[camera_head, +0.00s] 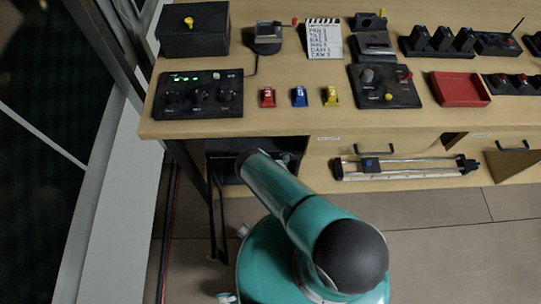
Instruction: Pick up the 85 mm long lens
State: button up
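I cannot make out an 85 mm long lens for certain in the head view. The wooden desk (290,125) runs across the top of the picture and bears many small dark devices. My teal arm reaches up and left from the bottom of the picture, toward the dark open space under the desk's left part. The arm's far end is dark there, and no gripper fingers can be made out.
On the desk stand a black box (194,35), a control panel (198,95), a clapperboard (324,40), a joystick panel (384,86) and a red tray (460,89). A slider rail (405,168) is below the front edge. Floor is clear at lower right.

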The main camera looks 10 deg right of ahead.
jog(key=shift+s, duration=0.1)
jog(key=c, duration=1.4)
